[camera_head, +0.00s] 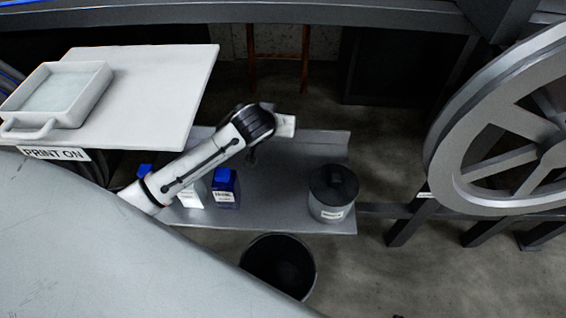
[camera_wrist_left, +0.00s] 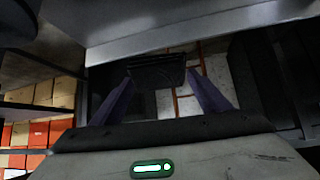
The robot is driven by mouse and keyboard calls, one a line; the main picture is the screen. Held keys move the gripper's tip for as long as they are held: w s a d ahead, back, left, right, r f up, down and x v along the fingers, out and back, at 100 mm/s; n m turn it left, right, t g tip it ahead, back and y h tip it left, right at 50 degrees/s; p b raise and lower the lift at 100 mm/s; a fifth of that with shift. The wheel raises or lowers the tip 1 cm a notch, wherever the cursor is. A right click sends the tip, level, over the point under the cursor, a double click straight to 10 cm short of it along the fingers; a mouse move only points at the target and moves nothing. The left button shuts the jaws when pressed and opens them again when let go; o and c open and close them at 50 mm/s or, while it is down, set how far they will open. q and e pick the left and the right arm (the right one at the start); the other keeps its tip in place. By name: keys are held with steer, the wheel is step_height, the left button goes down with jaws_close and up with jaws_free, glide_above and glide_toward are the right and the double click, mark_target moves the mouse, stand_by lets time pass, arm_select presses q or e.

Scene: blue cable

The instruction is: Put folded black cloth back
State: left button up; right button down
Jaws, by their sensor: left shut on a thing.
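My left arm reaches in from the left in the head view, its wrist over the grey metal shelf (camera_head: 285,180). In the left wrist view my left gripper (camera_wrist_left: 158,76) has its two purple fingers on either side of a folded black cloth (camera_wrist_left: 157,68) and is shut on it. The cloth is a dark, flat bundle below a pale grey edge in that view. In the head view the fingers and cloth are mostly hidden by the wrist, and I cannot make out the cloth there. My right gripper is not in view.
A blue bottle (camera_head: 225,190) and a white container (camera_head: 192,194) stand on the shelf's left; a lidded grey canister (camera_head: 332,196) stands right. A black bin (camera_head: 279,267) is below. A white slab (camera_head: 160,80) holds a white tray (camera_head: 58,97). A large wheel (camera_head: 470,120) is right.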

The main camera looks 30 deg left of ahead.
arm_select(q)
steer(key=f+m+g+h+b, duration=0.1)
steer(key=f, duration=0.1)
steer(key=w+f+g+h, duration=0.1)
steer(key=g, duration=0.1)
steer(key=shift+f+m+b, duration=0.35)
steer(key=shift+f+m, duration=0.05)
steer(key=shift+d+m+g, duration=0.4)
steer(key=shift+d+g, duration=0.1)
steer(key=shift+g, duration=0.2)
steer(key=shift+d+f+h, duration=0.1)
steer(key=shift+f+h, duration=0.2)
steer(key=shift+f, duration=0.1)
step_height(320, 180, down, 4)
steer(key=shift+f+b, duration=0.25)
steer(key=shift+b, duration=0.4)
steer(key=shift+f+b, duration=0.45)
steer(key=shift+f, duration=1.95)
steer(key=o, duration=0.9)
steer(key=shift+r, duration=0.1)
